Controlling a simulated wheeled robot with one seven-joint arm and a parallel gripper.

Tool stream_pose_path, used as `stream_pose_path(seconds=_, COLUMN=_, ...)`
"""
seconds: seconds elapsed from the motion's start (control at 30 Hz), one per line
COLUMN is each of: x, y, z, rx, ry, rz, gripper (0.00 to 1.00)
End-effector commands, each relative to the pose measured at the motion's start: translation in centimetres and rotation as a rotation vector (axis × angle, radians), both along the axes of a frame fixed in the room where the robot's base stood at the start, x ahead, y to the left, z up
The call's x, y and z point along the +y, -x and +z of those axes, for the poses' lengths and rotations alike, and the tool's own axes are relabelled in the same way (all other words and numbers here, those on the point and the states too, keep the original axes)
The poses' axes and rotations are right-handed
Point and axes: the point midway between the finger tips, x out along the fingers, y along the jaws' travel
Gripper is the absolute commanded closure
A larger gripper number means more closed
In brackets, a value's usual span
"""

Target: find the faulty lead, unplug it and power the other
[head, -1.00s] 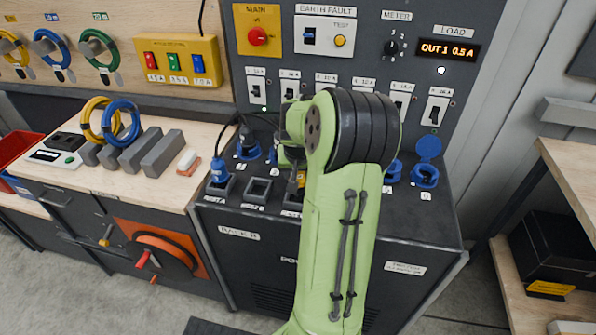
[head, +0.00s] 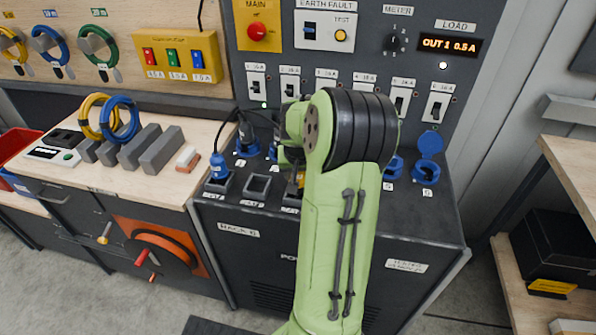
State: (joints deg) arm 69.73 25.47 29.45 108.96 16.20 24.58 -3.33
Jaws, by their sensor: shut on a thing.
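My gripper (head: 294,176) is mostly hidden behind my green arm, low over the front of the black bench. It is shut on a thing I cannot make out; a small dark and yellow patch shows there. A blue plug (head: 218,166) stands upright in the left front dock, its black lead curving up and back. Another blue plug (head: 247,142) with a dark body stands at the leftmost rear outlet. The load display (head: 449,46) reads "OUT 1 0.5 A". A row of breakers (head: 256,84) spans the panel, with a green light under the leftmost.
An empty square dock (head: 257,186) lies right of the blue plug. A blue outlet with raised lid (head: 427,155) is at the far right. The red main knob (head: 257,32) and meter dial (head: 395,42) are on the panel. Grey blocks (head: 160,150) and cable coils (head: 122,118) sit left.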

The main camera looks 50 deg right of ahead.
Motion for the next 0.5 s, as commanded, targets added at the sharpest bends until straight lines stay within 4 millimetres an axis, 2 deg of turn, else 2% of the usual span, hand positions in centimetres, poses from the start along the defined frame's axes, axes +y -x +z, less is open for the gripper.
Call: stream_pose_path(seconds=0.5, x=0.00, y=-0.01, z=-0.82, rx=-0.001, ry=0.001, rz=0.000, gripper=0.88)
